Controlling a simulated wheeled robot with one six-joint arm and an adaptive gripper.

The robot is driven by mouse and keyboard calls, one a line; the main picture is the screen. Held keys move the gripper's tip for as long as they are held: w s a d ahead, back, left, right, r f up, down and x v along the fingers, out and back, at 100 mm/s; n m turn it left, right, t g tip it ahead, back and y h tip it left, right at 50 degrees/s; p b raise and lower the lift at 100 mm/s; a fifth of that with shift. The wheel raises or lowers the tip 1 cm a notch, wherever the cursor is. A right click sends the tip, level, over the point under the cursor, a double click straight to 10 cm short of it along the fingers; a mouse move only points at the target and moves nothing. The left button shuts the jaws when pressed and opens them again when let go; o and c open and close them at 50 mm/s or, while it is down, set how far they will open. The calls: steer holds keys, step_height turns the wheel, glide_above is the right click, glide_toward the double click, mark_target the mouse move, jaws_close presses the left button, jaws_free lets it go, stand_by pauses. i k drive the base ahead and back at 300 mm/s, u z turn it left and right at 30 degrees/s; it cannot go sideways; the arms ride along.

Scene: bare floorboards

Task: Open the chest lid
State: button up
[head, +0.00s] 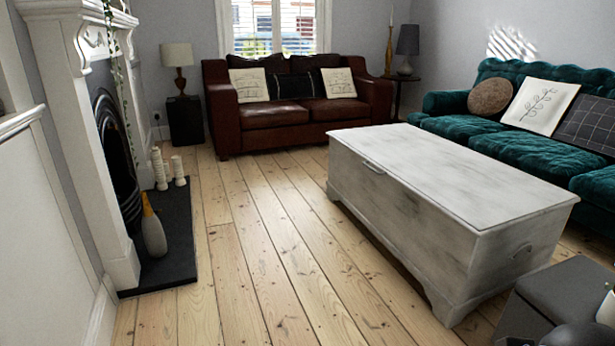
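A long, whitewashed wooden chest (400,225) stands on the floorboards right of centre in the head view. Its flat lid (440,172) lies closed on top, with its edge sitting along the body. The far long side and the far end are hidden. My gripper is not in view.
Bare floorboards (255,245) lie clear left of the chest. A brown leather sofa (270,115) stands behind it, and a green sofa (545,145) is close on its right. A fireplace with a dark hearth (172,235) and vases is at left. Dark parts at bottom right are probably mine.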

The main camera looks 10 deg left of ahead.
mark_target(486, 195)
steer(key=u, duration=1.1)
steer(key=i, duration=1.3)
steer(key=z, duration=1)
steer(key=i, duration=0.75)
steer(key=z, duration=0.65)
